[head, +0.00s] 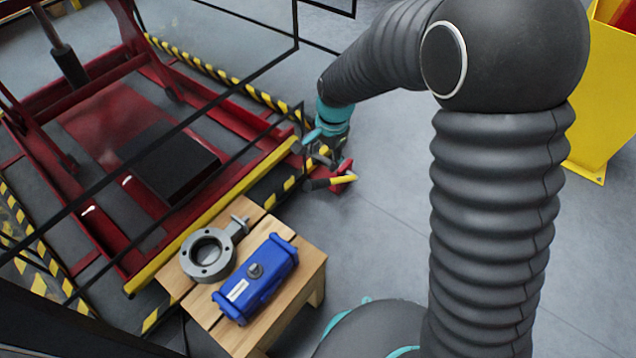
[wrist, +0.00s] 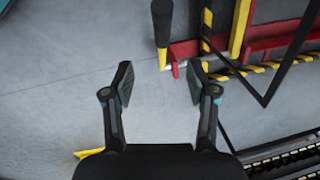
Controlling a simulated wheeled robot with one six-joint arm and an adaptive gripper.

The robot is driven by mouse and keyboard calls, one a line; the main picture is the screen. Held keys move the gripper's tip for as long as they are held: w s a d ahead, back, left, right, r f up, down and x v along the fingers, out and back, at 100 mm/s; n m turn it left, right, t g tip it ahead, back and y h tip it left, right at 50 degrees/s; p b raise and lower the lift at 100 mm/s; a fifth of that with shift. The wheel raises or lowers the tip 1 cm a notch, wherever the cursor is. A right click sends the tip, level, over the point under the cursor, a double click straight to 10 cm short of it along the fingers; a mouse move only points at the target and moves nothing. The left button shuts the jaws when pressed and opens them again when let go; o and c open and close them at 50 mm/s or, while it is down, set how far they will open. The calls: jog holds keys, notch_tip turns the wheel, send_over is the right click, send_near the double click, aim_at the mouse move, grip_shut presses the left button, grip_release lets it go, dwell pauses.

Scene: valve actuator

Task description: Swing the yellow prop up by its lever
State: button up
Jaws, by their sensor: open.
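The yellow prop (head: 215,215) is a long bar along the near edge of the red lift frame, lying low; part of a yellow bar (wrist: 240,28) shows at the wrist view's top. The lever (head: 318,184) has a black grip and a yellow end beside a red bracket. In the wrist view the lever (wrist: 162,22) points up the picture, its yellow end just beyond my fingertips. My gripper (wrist: 160,82) is open and empty, its fingers either side of the line of the lever. In the head view my gripper (head: 322,150) is near the lever, partly hiding the bracket.
A wooden stand (head: 308,268) holds a grey valve body (head: 208,255) and a blue actuator (head: 256,278). Thin black rails (head: 230,86) cross above the red frame (head: 105,225). A yellow container (head: 606,105) stands at right. Grey floor right of the lever is clear.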

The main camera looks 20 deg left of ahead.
aim_at(318, 181)
jog(key=f, duration=0.4)
jog(key=a+f+b, duration=0.1)
jog(key=f, duration=0.4)
jog(key=w+a+f, duration=0.1)
jog(key=f, duration=0.4)
jog(key=shift+a+f, duration=0.2)
jog(key=shift+f, duration=0.05)
jog(key=shift+c, duration=0.3)
jog(key=shift+d, duration=0.1)
grip_shut()
